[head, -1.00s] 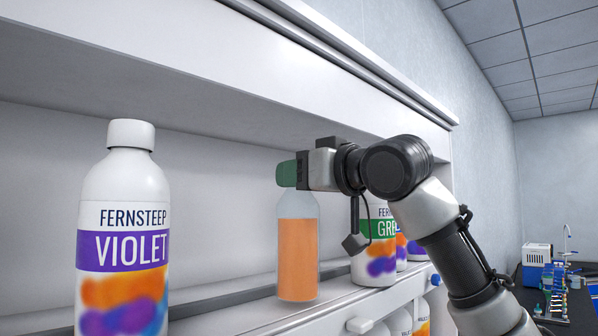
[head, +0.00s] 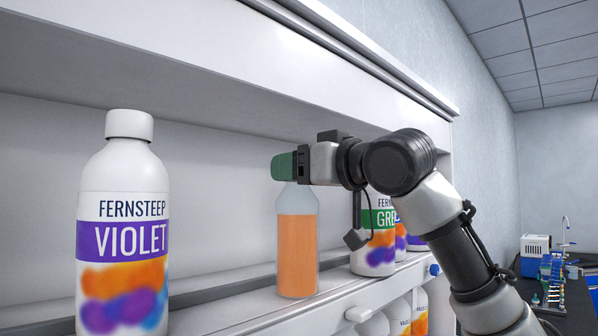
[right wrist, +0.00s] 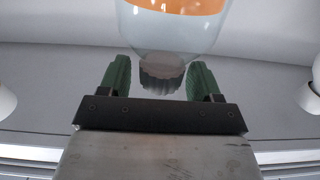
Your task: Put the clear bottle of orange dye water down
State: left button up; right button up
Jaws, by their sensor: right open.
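The clear bottle of orange dye water (head: 297,255) stands upright on the white shelf, and it also shows in the right wrist view (right wrist: 175,28). My right gripper (head: 283,167) is at the bottle's top, its green fingers hiding the cap in the head view. In the right wrist view the gripper (right wrist: 162,78) is open, with one green finger on each side of the grey ribbed cap (right wrist: 162,78) and a gap on both sides. My left gripper is not in view.
A large violet dye bottle (head: 122,240) stands at the left on the shelf. A green-labelled bottle (head: 374,256) and others stand to the right, partly behind my right arm. More white bottles are on a lower level (head: 400,316). An upper cabinet panel (head: 300,65) overhangs the shelf.

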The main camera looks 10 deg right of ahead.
jog(key=b+v, duration=0.6)
jog(key=v, duration=0.6)
